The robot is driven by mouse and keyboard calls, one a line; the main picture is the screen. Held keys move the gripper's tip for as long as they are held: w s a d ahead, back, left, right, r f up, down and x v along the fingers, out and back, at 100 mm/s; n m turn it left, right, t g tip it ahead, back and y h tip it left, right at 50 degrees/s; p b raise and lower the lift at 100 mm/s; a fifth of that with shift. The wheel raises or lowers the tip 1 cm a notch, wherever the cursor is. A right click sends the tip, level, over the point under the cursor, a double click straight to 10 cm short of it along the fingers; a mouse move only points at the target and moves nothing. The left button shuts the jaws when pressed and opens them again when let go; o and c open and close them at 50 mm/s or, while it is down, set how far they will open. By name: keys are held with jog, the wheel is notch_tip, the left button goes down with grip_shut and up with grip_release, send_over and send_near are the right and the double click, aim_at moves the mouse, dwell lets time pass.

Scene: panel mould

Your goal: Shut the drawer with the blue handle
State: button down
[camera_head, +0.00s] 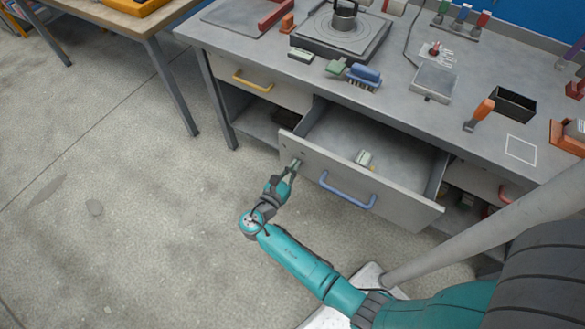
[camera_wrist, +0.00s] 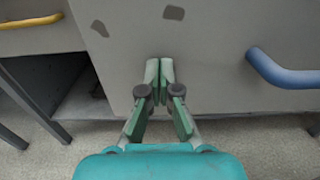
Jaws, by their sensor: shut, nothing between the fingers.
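The drawer (camera_head: 400,199) with the blue handle (camera_head: 347,191) stands pulled well out from under the grey workbench. A small pale green and white item (camera_head: 364,158) lies inside it. My gripper (camera_head: 295,164) is shut and empty at the left part of the drawer front, left of the blue handle. In the wrist view my gripper's fingertips (camera_wrist: 160,62) are together against or just before the grey drawer front (camera_wrist: 205,60). The blue handle (camera_wrist: 285,72) is to their right there. I cannot tell whether the fingertips touch the front.
A drawer with a yellow handle (camera_head: 252,81) is at the left, shut. A red handle (camera_head: 504,195) shows at the right. The bench top (camera_head: 395,63) holds brushes, a square grey plate and a black box (camera_head: 513,103). The floor (camera_head: 130,210) at the left is clear.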

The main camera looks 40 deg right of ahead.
jog(key=shift+d, duration=0.15)
send_over(327, 128)
jog(key=shift+s+a, duration=0.15)
jog(key=shift+a, duration=0.05)
jog(key=shift+d+r, duration=0.1)
jog(key=shift+d, duration=0.1)
dwell(0.5)
